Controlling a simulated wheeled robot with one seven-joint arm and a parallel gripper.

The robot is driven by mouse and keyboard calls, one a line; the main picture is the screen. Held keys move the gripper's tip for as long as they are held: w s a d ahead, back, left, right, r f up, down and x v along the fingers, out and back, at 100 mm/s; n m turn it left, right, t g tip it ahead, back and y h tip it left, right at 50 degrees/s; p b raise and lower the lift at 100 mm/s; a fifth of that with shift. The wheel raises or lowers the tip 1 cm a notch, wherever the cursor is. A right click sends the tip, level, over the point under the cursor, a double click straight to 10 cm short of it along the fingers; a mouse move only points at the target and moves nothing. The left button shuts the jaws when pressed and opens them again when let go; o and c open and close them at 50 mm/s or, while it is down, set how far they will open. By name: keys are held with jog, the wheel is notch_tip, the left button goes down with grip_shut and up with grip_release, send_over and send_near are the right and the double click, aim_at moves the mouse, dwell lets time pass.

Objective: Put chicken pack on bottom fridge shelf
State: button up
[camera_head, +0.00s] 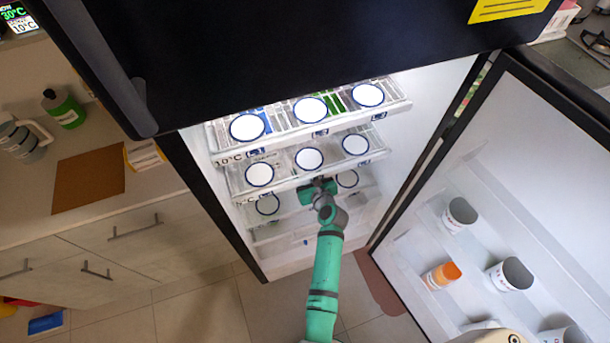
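The fridge (224,171) stands open and lit, with three shelf levels showing. The bottom fridge shelf (285,228) is partly covered by the shelves above and by my arm. Round white discs mark places on each level. My green gripper (318,186) is inside the fridge opening, at the front of the lower shelves, between two of the lowest discs. Its fingertips point into the fridge and are too small and covered to tell whether they are open or shut. I cannot make out a chicken pack in this view; anything in the fingers is hidden.
The fridge door (490,200) is swung open at the right, holding white cups (460,215) and an orange-topped container (441,275). A dark upper door (290,50) overhangs the shelves. A counter (70,190) with a green bottle (63,108) is at left. Floor in front is mostly clear.

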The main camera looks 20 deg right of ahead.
jog(key=shift+w, duration=0.35)
jog(key=shift+w+f, duration=0.1)
jog(key=shift+f, duration=0.1)
jog(key=f, duration=0.1)
jog(key=d+f, duration=0.1)
jog(key=f, duration=0.1)
jog(key=shift+s, duration=0.2)
jog(key=shift+w+a, duration=0.1)
jog(key=shift+a, duration=0.55)
jog(key=o, duration=0.9)
jog(key=shift+f, duration=0.2)
jog(key=o, duration=0.5)
jog(key=shift+d, duration=0.2)
jog(key=shift+r, duration=0.15)
